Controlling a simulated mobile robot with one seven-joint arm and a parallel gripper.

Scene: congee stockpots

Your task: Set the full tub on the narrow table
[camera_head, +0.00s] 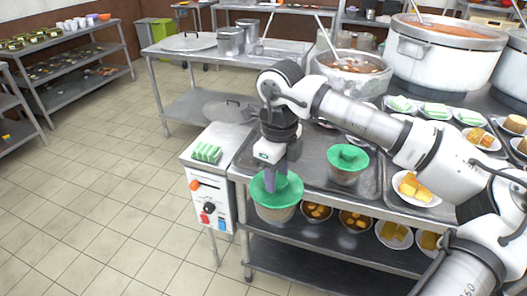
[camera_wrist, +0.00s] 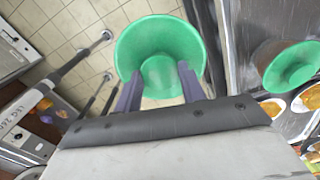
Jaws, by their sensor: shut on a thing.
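My gripper (camera_head: 276,178) points down and is shut on a tub with a green lid (camera_head: 275,207). The held tub hangs in front of the steel table's near left corner, seemingly clear of the top. In the wrist view the held tub's green top (camera_wrist: 160,45) sits between the two fingers. A second green-lidded tub (camera_head: 348,164) stands on the steel table, and it also shows in the wrist view (camera_wrist: 292,66). A narrow table-like unit (camera_head: 210,160) with a knob and switches stands left of the held tub. The contents of both tubs are hidden.
A green-and-white striped item (camera_head: 206,153) lies on the narrow unit. Bowls of food (camera_head: 356,221) fill the shelf behind and right of the held tub. Big stockpots (camera_head: 435,70) and plates (camera_head: 415,189) crowd the steel table. The tiled floor (camera_head: 110,200) at left is clear.

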